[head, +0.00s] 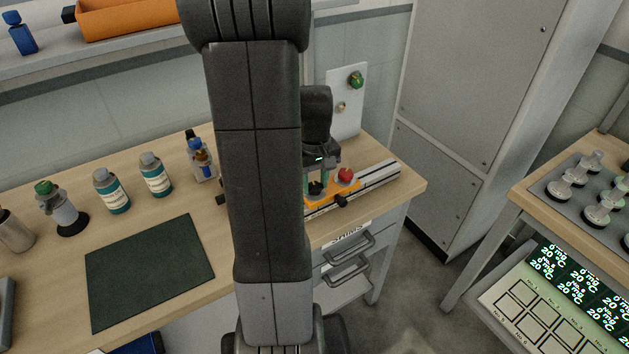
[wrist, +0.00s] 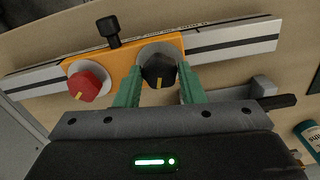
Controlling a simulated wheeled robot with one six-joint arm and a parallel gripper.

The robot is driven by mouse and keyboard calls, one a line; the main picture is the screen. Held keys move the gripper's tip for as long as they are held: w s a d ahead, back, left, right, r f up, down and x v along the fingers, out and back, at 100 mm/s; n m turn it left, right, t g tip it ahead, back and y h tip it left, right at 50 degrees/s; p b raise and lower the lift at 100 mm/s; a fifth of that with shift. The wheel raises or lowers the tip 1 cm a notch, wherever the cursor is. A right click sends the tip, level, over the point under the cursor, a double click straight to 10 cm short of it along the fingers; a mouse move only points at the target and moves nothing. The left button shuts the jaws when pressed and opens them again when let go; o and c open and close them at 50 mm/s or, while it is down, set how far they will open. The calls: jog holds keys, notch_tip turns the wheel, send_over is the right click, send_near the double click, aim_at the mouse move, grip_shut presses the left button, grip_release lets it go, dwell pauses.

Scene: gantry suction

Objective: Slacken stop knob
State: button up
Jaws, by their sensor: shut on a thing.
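My gripper (wrist: 158,76) has its two green fingers shut on a black knob (wrist: 158,66) with a yellow pointer mark, one finger on each side. The knob sits on a pale round disc on an orange carriage (wrist: 122,62). A red knob (wrist: 85,86) with a yellow mark stands apart on the same carriage. A smaller black knob (wrist: 112,28) sticks out from the carriage's edge. In the head view my gripper (head: 317,184) is over the orange carriage (head: 345,187), beside the red knob (head: 346,174); the held knob is mostly hidden there.
The carriage straddles a metal rail (head: 385,173) on the wooden bench. A white panel with a green knob (head: 356,80) stands behind. A grey cabinet (head: 462,90) stands right.

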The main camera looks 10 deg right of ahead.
aim_at(315, 185)
dwell(0.3)
jog(key=o, duration=1)
jog(key=shift+r, duration=0.15)
notch_tip(315, 185, up, 14)
jog(key=shift+f, duration=0.15)
